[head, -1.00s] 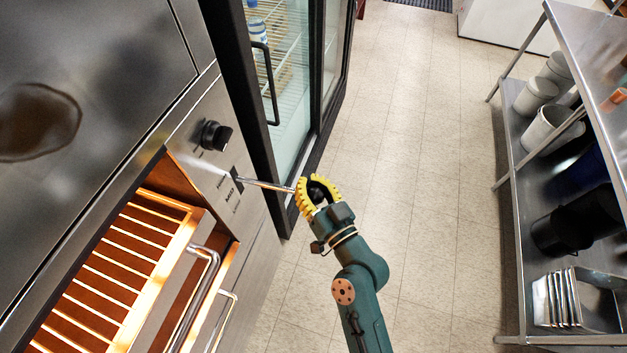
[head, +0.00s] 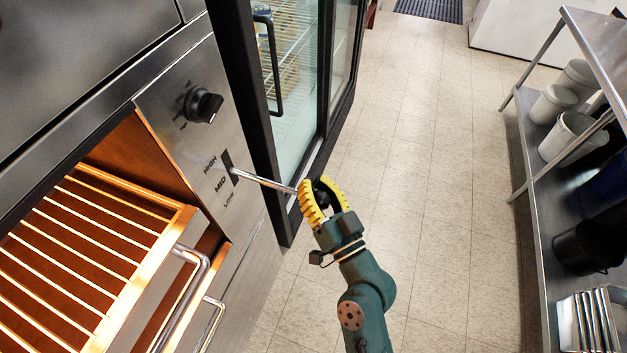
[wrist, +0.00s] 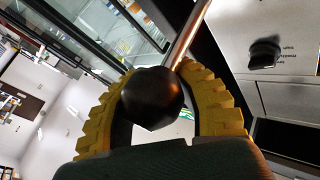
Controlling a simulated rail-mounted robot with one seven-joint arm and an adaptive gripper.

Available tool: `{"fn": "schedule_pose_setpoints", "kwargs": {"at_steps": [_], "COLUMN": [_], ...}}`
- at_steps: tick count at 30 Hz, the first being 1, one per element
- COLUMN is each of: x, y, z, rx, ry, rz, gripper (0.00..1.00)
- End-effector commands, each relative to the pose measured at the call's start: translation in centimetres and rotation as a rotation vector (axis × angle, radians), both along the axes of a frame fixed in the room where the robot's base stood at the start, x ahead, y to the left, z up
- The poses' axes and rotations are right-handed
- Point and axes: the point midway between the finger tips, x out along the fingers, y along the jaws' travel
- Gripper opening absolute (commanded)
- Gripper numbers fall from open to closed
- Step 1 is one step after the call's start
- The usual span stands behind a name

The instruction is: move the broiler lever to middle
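The broiler lever (head: 262,181) is a thin metal rod ending in a black ball knob, which also shows in the wrist view (wrist: 153,97). It comes out of a dark slot in the steel panel, beside the printed labels HIGH, MID (head: 221,184) and LOW. In the wrist view the knob sits between the fingers, with the rod leaving past the tips.
A black rotary knob (head: 203,105) sits higher on the panel. The glowing broiler rack (head: 90,240) and a drawer handle (head: 190,290) lie left and below. A glass-door fridge (head: 300,80) stands behind. A steel shelf (head: 540,180) with tubs is at right; the floor between is clear.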

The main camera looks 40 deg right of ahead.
Motion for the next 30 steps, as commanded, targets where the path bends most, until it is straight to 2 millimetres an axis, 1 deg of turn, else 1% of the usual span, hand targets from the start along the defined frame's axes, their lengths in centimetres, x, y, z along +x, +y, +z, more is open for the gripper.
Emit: {"fn": "schedule_pose_setpoints", "kwargs": {"at_steps": [1, 5, 6, 7, 8, 16, 19, 23, 27, 30], "x": [0.0, 0.0, 0.0, 0.0, 0.0, 0.0, -0.8, -3.1, -6.6, -8.8], "y": [0.2, 0.1, 0.1, 0.1, 0.1, 0.0, 0.2, 0.7, 1.6, 2.2], "z": [-0.2, -0.2, -0.1, -0.1, -0.1, 0.0, -0.3, -0.8, -1.6, -2.1], "rx": [0.003, 0.003, 0.002, 0.002, 0.002, 0.0, 0.0, 0.003, 0.003, 0.004], "ry": [0.004, 0.002, 0.003, 0.002, 0.002, 0.0, 0.001, 0.003, 0.003, 0.002], "rz": [0.005, 0.004, 0.004, 0.003, 0.002, 0.001, -0.001, -0.002, -0.005, -0.005], "gripper": [0.21, 0.46, 0.53, 0.59, 0.62, 0.62, 0.62, 0.62, 0.62, 0.62]}}
